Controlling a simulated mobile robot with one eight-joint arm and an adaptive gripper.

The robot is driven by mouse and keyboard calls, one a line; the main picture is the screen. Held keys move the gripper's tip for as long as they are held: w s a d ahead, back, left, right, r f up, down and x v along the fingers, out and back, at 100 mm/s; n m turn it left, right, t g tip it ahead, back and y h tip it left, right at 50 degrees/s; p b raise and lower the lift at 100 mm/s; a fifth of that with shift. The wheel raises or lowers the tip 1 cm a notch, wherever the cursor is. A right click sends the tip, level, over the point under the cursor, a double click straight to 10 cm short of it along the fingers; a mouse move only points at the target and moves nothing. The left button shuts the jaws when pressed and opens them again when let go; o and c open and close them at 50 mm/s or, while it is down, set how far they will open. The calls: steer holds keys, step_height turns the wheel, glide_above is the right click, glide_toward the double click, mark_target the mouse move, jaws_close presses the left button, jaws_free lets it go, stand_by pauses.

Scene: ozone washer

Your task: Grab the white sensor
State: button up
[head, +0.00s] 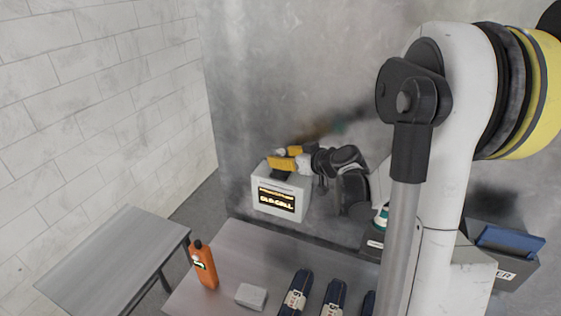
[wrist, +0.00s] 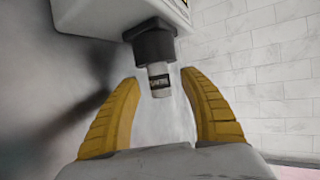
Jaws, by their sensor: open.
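The white sensor (wrist: 159,83) is a short white cylinder with a dark label band, seated in a black holder (wrist: 153,43). The holder is on a white box (wrist: 104,14), which shows in the head view (head: 281,195) with a lit dark label that seems to read "OLD CELL". My gripper (wrist: 166,88) is open, with one yellow finger on each side of the sensor and a gap to both. In the head view my gripper (head: 285,157) is just above the box, and a small white end of the sensor (head: 279,153) shows between the fingers.
A lower side table (head: 110,265) stands left. A bin with a blue edge (head: 508,241) is at right. A grey wall is behind the box.

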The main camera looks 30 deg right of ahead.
steer(key=shift+w+a+f, duration=0.1)
steer(key=shift+w+f, duration=0.15)
steer(key=shift+w, duration=0.35)
steer(key=shift+s, duration=0.1)
jaws_close()
steer(key=shift+r, duration=0.15)
